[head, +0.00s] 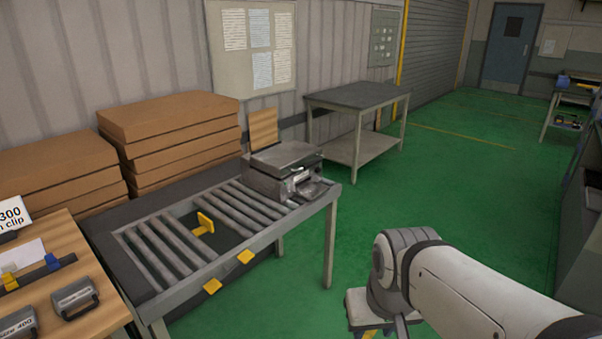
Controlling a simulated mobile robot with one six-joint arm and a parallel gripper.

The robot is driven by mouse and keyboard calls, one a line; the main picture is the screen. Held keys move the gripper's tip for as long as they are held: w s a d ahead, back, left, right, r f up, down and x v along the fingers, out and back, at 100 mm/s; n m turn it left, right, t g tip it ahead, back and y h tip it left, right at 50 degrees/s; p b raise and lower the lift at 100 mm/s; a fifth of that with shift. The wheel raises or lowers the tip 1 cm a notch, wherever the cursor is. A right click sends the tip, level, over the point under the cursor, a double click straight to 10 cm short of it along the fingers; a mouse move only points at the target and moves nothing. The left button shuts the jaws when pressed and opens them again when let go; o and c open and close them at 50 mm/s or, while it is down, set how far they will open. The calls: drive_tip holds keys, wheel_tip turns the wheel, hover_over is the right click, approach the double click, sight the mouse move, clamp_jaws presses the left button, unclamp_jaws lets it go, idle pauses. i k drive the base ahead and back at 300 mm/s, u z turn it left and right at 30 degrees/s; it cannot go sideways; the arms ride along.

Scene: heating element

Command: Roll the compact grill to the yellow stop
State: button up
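The compact grill (282,170), a grey metal box with a flat lid and a front tray, sits at the far right end of the roller table (334,240). My arm reaches in from the lower right, over the floor and away from the grill. Its joint is in view, but no gripper fingers can be made out.
Two yellow tabs (212,286) (245,257) stick out from the table's front edge. Rollers between grill and gap are clear. A wooden bench (95,285) with grey cases is at left, cardboard boxes (170,140) behind. A grey table (357,97) stands beyond.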

sight(281, 171)
drive_tip(key=z, duration=0.35)
drive_tip(key=i, duration=1.85)
drive_tip(key=u, duration=0.6)
